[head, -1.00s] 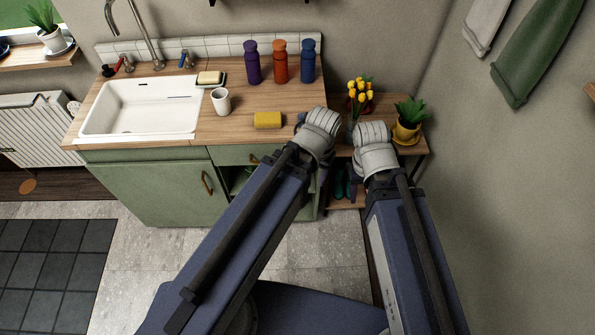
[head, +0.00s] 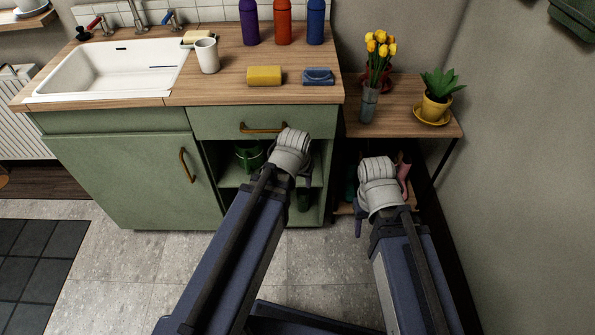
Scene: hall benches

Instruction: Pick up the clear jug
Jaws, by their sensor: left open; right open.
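A clear, see-through vessel (head: 369,104), which looks like the jug, stands upright on the low wooden side table right of the counter. Yellow flowers (head: 378,46) rise at or just behind it; I cannot tell whether they stand in it. My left gripper (head: 290,152) is in front of the green cabinet's open shelves, left of the vessel and lower in the picture. My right gripper (head: 377,186) is below the vessel in the picture, in front of the side table. Both are open, apart from the vessel and empty as far as I see; their fingers are mostly hidden behind the wrists.
The side table (head: 415,97) also holds a reddish pot (head: 385,77) and a yellow plant pot (head: 435,108). On the counter (head: 130,93) are a white cup (head: 206,55), a yellow sponge (head: 264,75), a blue item (head: 318,76) and bottles. The wall bounds the right.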

